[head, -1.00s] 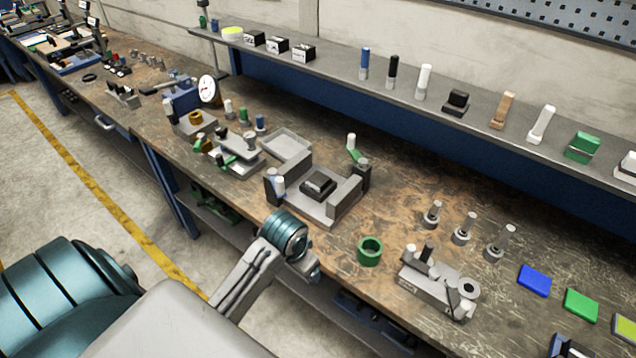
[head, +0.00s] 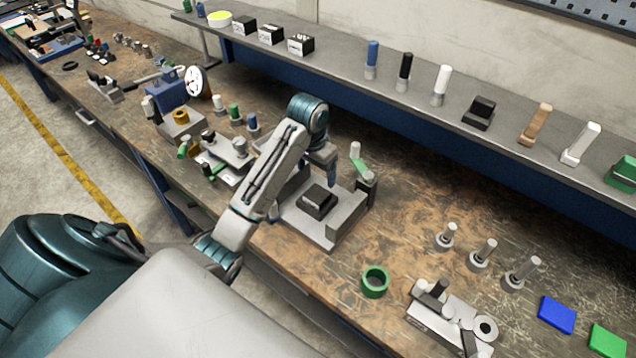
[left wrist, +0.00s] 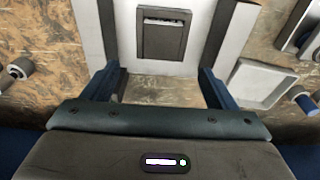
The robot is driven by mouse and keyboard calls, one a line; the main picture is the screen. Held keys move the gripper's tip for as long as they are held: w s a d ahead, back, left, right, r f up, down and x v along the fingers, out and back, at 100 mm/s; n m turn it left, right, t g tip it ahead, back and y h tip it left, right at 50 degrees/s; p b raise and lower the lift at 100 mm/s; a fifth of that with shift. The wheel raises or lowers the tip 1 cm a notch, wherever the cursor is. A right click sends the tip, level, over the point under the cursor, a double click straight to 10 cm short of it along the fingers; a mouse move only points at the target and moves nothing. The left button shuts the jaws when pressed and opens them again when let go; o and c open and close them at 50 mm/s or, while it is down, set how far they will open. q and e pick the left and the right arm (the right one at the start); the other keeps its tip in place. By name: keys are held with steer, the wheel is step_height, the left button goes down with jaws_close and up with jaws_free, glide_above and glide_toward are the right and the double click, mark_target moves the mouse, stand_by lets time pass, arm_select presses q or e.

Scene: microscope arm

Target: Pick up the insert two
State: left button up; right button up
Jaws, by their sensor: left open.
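No label marks which thing is insert two. A dark block (head: 317,201) sits in the grey fixture (head: 327,236) on the bench; it also shows in the left wrist view (left wrist: 162,38). Three grey knobbed pieces stand upright in a row farther right; the middle one is a knobbed piece (head: 483,253). My left gripper (head: 331,180) is above the fixture, pointing down. In the left wrist view its open fingers (left wrist: 158,82) are apart with nothing between them, and the dark block lies beyond their tips. My right gripper does not show.
A green ring (head: 375,282) and a grey clamp device (head: 452,318) stand near the front edge. A shelf (head: 330,60) runs along the back. Bench between fixture and knobbed pieces is clear.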

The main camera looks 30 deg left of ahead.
mark_target(317, 193)
arm_select(q)
step_height(317, 193, down, 2)
steer(key=shift+d+f+b, duration=0.1)
steer(key=shift+b, duration=0.7)
steer(key=shift+s+d+f+p, duration=0.35)
steer(key=shift+s+f+p, duration=0.1)
steer(key=shift+p, duration=0.1)
steer(key=shift+w+f, duration=0.15)
steer(key=shift+f, duration=0.2)
steer(key=f+p, duration=0.2)
steer(key=f, duration=0.1)
steer(key=w+a+f+p, duration=0.1)
steer(key=f, duration=0.1)
steer(key=shift+w, duration=0.1)
steer(key=shift+f, duration=0.4)
steer(key=shift+w, duration=0.1)
steer(key=shift+c, duration=0.4)
steer(key=c, duration=0.4)
jaws_close()
steer(key=shift+w+r, duration=0.1)
